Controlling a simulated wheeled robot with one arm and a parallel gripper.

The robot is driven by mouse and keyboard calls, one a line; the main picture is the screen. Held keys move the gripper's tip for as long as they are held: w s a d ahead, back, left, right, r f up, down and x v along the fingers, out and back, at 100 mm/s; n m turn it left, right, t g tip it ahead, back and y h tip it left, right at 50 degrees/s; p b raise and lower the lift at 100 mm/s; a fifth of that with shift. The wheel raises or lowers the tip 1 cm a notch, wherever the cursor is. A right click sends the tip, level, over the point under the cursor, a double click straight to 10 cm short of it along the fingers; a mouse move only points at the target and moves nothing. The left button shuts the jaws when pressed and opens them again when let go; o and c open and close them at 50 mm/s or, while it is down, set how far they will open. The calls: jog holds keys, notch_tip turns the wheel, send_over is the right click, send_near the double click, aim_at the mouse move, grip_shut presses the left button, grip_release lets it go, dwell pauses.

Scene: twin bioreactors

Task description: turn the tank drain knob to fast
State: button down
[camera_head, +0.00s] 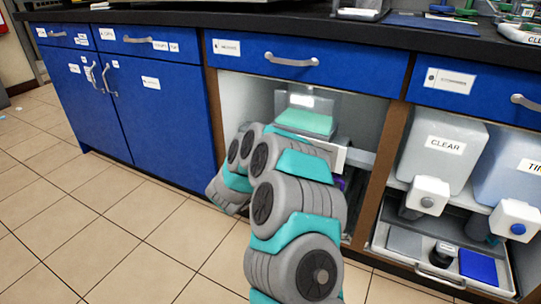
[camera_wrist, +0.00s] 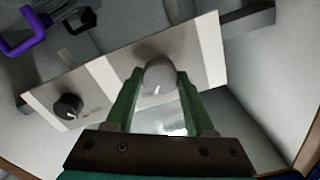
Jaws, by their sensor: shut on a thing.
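In the wrist view, my gripper (camera_wrist: 159,84) has its two green fingers on either side of a round grey knob (camera_wrist: 158,76) and is shut on it. The knob has a white pointer mark facing the gripper, toward the bottom of the picture. It sits on a pale control panel (camera_wrist: 205,48). A smaller black knob (camera_wrist: 68,105) is on the same panel to the left, with small print too blurred to read. In the head view my arm hides the knobs and gripper. A clear tank with teal contents (camera_head: 304,121) stands in the open cabinet bay, above part of the white panel (camera_head: 333,153).
Cabinet walls enclose the bay, with a brown post (camera_head: 384,165) on its right. A blue drawer (camera_head: 306,62) is above. A purple handle (camera_wrist: 22,35) is near the panel's far left. Right of the post are a tank marked CLEAR (camera_head: 440,160) and a tray (camera_head: 420,266). Tiled floor is clear.

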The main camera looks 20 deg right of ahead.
jog(key=shift+m+b, duration=0.35)
jog(key=shift+m, duration=0.35)
jog(key=shift+c, duration=1.3)
grip_release()
jog(key=shift+s, duration=0.1)
jog(key=v, duration=0.7)
jog(key=shift+s+a+p, duration=0.2)
jog(key=shift+a+p, duration=0.1)
jog(key=shift+p, duration=0.1)
